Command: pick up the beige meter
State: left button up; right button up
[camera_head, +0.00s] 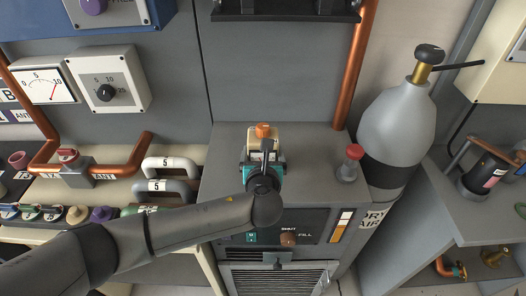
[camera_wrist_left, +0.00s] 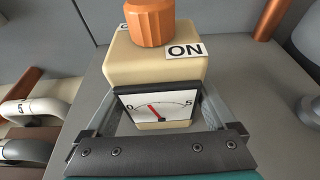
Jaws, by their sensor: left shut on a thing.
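The beige meter (camera_wrist_left: 155,62) is a box with an orange knob on top, an "ON" label and a white dial marked 0 to 5 with a red needle. In the head view the beige meter (camera_head: 277,136) is at the grey cabinet's top, partly hidden by my wrist. My left gripper (camera_wrist_left: 160,118) is shut on it, with one finger along each side; it also shows in the head view (camera_head: 264,155). I cannot tell whether the meter touches the surface. My right gripper is in neither view.
The grey cabinet top (camera_head: 315,150) has a red-knobbed valve (camera_head: 350,163) to the right. A grey gas cylinder (camera_head: 398,122) stands beyond it. Grey and white handles marked 5 (camera_head: 165,190) and copper pipes (camera_head: 110,170) are on the left. A vertical copper pipe (camera_head: 355,65) rises behind.

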pick_arm(q)
jog(key=shift+r, duration=0.1)
notch_tip(320, 180, up, 20)
jog(key=p, duration=0.4)
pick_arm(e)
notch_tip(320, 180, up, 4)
pick_arm(q)
jog(key=shift+f+b, duration=3.8)
jog(key=shift+f, duration=5.65)
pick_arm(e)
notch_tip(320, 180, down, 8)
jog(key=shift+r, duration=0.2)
pick_arm(q)
jog(key=shift+f, duration=0.5)
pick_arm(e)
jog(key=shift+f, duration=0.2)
pick_arm(q)
jog(key=shift+f, duration=0.15)
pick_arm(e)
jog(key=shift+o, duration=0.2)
